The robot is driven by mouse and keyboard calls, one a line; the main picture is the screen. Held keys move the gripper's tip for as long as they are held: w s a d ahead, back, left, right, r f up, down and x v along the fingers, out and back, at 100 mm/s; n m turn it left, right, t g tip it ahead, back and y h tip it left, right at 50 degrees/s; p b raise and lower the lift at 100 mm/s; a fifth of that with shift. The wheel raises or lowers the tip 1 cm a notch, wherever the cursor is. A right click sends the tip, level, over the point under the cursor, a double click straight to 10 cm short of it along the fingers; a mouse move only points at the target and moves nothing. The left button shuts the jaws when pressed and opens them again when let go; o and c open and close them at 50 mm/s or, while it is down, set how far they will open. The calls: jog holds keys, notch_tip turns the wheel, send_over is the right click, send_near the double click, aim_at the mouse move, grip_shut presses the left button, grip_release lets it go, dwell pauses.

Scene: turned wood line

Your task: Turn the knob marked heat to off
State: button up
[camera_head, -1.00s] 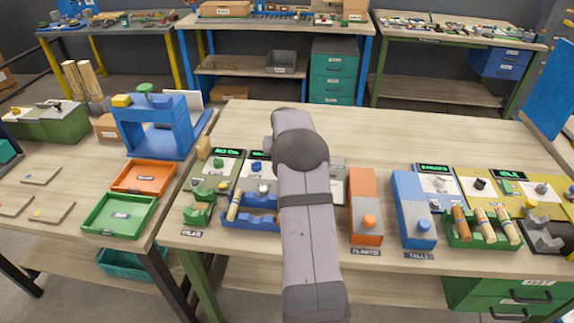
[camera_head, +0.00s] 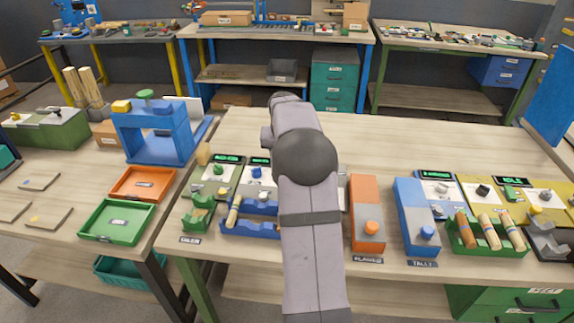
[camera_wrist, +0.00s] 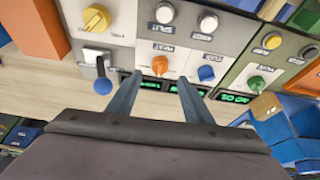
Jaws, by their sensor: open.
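In the wrist view my gripper (camera_wrist: 160,78) is open, its two fingers apart and pointing at a pale control panel (camera_wrist: 143,40). An orange knob (camera_wrist: 160,65) shows between the fingertips; I cannot tell whether they touch it. A small upside-down label (camera_wrist: 163,47) lies beside this knob, too small to read surely as heat. A blue knob (camera_wrist: 206,73) is just right of the right fingertip. A yellow knob (camera_wrist: 97,18) is at the upper left. In the head view my arm hides my gripper and much of the panel below it.
A blue-tipped lever (camera_wrist: 103,85) stands left of my left finger. In the head view an orange block (camera_head: 364,200) and a blue block (camera_head: 410,205) stand right of my arm. The back of the table is clear.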

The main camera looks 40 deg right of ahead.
jog(key=shift+r, duration=0.1)
jog(key=shift+w+d+f+m+g+h+p, duration=0.15)
jog(key=shift+w+d+f+m+p, duration=0.35)
jog(key=shift+f+p, duration=0.9)
jog(key=shift+w+d+f+m+g+h+p, duration=0.1)
jog(key=shift+w+d+f+m+g+p, duration=0.15)
jog(key=shift+f+m+p, duration=1.1)
jog(key=shift+w+d+f+n+g+h+p, duration=0.15)
jog(key=shift+w+f+p, duration=0.45)
jog(key=shift+p, duration=1.5)
jog(key=shift+s+f, duration=0.1)
jog(key=shift+s, duration=0.05)
jog(key=c, duration=1.1)
jog(key=shift+o, duration=0.2)
